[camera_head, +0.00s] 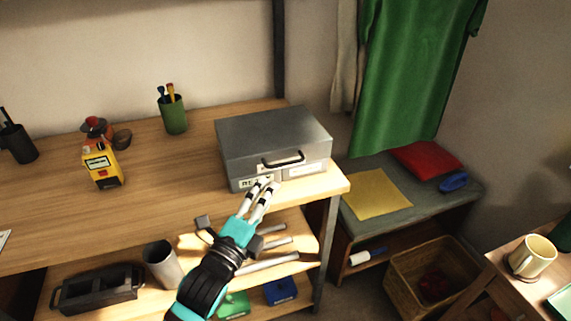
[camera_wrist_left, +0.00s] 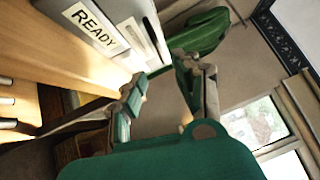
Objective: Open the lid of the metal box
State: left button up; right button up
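The grey metal box (camera_head: 272,130) stands at the right end of the wooden workbench, with its lid down. A dark handle (camera_head: 283,160) is on its front, above white labels. My left gripper (camera_head: 266,187) is just in front of the box, below the handle, and covers part of the left label. Its fingers are apart with nothing between them. In the left wrist view the box (camera_wrist_left: 120,12) shows at the top left with a READY label (camera_wrist_left: 95,26), beside the open left gripper (camera_wrist_left: 165,82). I cannot tell whether a fingertip touches the box. My right gripper is not in view.
A green cup with brushes (camera_head: 173,114) and a yellow device (camera_head: 102,166) stand left of the box on the workbench (camera_head: 170,185). Below is a shelf with tools and a dark caddy (camera_head: 98,290). A bench with a yellow cloth (camera_head: 375,194) is on the right.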

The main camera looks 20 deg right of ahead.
aim_at(273, 142)
pick_arm(q)
jog(key=x, duration=0.9)
grip_shut()
